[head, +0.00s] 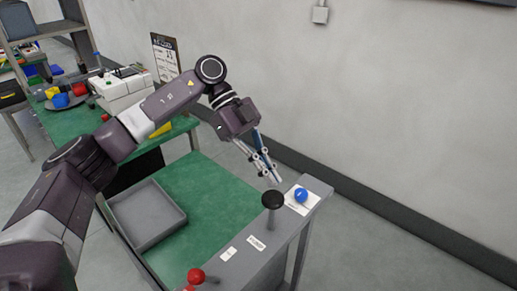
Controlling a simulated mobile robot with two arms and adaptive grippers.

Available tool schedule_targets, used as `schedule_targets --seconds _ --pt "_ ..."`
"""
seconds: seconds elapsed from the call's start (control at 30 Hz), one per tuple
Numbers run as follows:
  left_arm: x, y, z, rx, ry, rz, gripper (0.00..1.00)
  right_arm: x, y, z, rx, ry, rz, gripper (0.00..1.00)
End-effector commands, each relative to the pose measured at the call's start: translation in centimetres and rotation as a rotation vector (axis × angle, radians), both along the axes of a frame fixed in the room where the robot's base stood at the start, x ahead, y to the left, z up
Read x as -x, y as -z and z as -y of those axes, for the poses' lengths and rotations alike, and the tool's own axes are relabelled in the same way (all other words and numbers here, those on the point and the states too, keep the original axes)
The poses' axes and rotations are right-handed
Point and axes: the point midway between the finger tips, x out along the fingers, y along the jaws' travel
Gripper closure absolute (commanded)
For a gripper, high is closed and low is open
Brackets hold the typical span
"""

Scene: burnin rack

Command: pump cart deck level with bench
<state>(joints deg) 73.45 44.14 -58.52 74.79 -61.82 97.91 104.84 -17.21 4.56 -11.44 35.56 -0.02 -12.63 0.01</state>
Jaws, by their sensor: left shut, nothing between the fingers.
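The cart has a green deck (207,196) and a grey top rail (285,232) on its right side. A lever with a black knob (272,199) stands up from the rail. A blue ball knob (301,195) sits on a white plate behind it, and a red ball knob (196,276) is at the near end. The green-topped bench (75,122) is beyond the deck, and the deck looks lower than the bench top. My left gripper (276,179) is shut and empty, pointing down just above and behind the black knob, apparently apart from it. My right gripper is out of view.
A grey tray (147,214) lies on the left of the deck. The bench holds a white machine (124,92), a dark dish with coloured pieces and a standing notice (165,57). The wall runs along the right, with clear floor between it and the cart.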

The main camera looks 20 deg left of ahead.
Motion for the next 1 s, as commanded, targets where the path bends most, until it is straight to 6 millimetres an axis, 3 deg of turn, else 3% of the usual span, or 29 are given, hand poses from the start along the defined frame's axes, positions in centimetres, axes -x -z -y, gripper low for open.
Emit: schedule_targets --seconds 0.23,0.73,1.0 --pt "0.0 2.6 -0.2 -0.001 -0.004 -0.001 1.00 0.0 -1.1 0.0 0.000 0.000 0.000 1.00" --pt "0.0 3.7 -0.2 -0.001 -0.004 -0.002 1.00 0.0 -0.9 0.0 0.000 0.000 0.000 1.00" --pt "0.0 8.9 -0.2 -0.003 -0.003 -0.006 1.00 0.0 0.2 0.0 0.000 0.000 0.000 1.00"
